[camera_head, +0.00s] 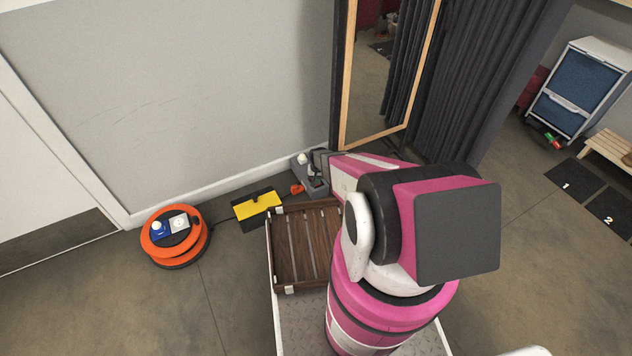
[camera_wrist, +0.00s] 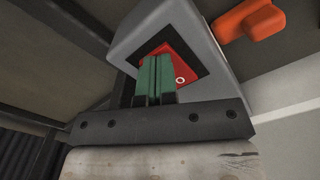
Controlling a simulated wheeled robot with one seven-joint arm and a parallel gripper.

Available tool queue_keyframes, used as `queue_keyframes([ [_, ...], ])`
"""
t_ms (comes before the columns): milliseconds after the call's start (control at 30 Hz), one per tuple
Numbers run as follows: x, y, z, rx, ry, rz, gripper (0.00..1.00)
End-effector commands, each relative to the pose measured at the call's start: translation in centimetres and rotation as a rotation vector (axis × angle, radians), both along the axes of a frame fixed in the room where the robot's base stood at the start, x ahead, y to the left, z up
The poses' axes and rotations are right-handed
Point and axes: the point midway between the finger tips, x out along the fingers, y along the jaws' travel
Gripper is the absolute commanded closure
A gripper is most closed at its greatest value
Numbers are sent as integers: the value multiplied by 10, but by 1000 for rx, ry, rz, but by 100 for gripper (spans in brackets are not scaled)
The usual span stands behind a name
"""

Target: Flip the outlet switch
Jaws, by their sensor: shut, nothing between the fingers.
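The outlet switch is a red rocker (camera_wrist: 183,72) with a white ring mark, set in a black frame on a sloped grey housing (camera_wrist: 205,40) in the wrist view. My gripper (camera_wrist: 158,60) is shut and empty, its green fingers side by side over the left part of the red rocker. They cover part of it. I cannot tell whether the fingertips touch it.
An orange plug (camera_wrist: 250,20) is beside the housing. In the head view, a yellow-and-black cable cover (camera_head: 257,205) and an orange cable reel (camera_head: 157,245) lie to the left. A wooden slatted tray (camera_head: 290,250) is in front. A wood-framed mirror (camera_head: 345,80) and dark curtain (camera_head: 480,70) stand behind.

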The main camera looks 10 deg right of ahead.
Motion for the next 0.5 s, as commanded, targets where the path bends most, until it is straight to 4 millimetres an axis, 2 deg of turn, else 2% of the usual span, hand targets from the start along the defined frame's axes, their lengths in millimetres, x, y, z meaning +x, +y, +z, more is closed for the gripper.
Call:
queue_keyframes([
  [267,0,0,0,0,0,0,100],
  [500,0,0,14,0,0,0,100],
])
